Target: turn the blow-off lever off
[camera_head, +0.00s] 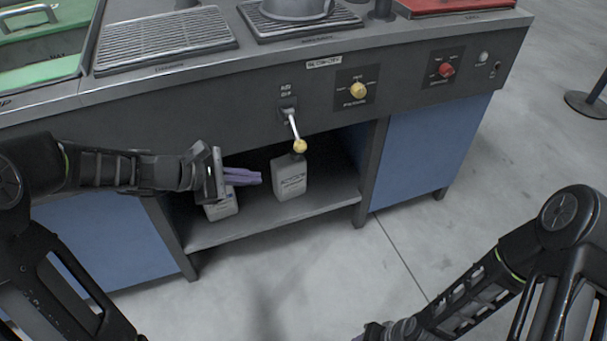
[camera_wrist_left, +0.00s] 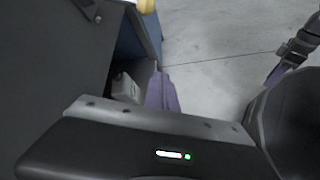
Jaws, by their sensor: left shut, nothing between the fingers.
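The blow-off lever (camera_head: 293,127) sticks out of the dark front panel of the bench. Its pale rod slopes down and slightly right from its mount to a yellow ball knob (camera_head: 300,146). My left gripper (camera_head: 260,177) is shut and empty, its purple fingers pointing right. In the picture it is left of and below the knob, apart from it. The shut fingers also show in the left wrist view (camera_wrist_left: 162,92), where a yellow piece, perhaps the knob, is cut off at the top edge. My right gripper (camera_head: 362,336) is barely in view at the bottom edge.
Two pale containers stand on the open shelf (camera_head: 320,200) under the panel, one (camera_head: 290,177) below the lever, one (camera_head: 222,207) behind my left gripper. A yellow knob (camera_head: 358,90) and a red knob (camera_head: 446,70) are right of the lever. The floor in front is clear.

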